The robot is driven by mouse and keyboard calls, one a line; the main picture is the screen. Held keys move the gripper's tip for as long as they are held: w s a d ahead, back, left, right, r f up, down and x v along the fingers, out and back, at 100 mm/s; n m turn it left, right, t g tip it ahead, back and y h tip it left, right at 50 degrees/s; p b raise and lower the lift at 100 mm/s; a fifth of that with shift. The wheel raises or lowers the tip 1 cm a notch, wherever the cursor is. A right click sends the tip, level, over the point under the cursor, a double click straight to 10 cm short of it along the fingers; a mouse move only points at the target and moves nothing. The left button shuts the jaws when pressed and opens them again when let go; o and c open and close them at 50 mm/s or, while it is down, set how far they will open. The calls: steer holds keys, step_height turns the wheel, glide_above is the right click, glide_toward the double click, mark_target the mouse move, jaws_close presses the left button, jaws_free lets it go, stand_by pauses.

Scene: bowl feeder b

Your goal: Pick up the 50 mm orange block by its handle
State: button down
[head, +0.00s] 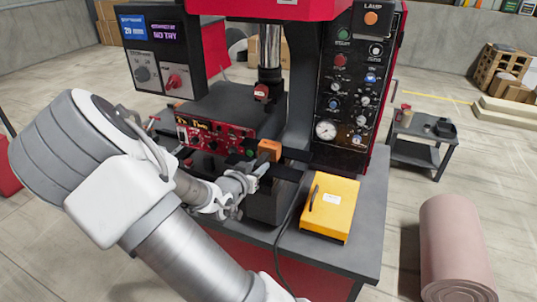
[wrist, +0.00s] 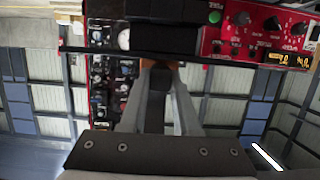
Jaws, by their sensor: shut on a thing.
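The orange block (head: 269,148) is at the front of the press, beside a dark flat bar. My gripper (head: 265,164) reaches to it from the lower left, and its fingertips meet the block's near side. The handle itself is hidden by the fingers. I cannot tell whether the block is lifted or resting.
The press has a red control box (head: 216,137) left of the block and a dark button panel (head: 345,95) on the right. A yellow case (head: 329,206) with a dark handle lies on the bench, with a cable beside it. A side table (head: 424,152) stands at right.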

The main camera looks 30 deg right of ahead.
steer(key=shift+r, duration=0.2)
steer(key=shift+r+p, duration=1.4)
steer(key=shift+p, duration=0.05)
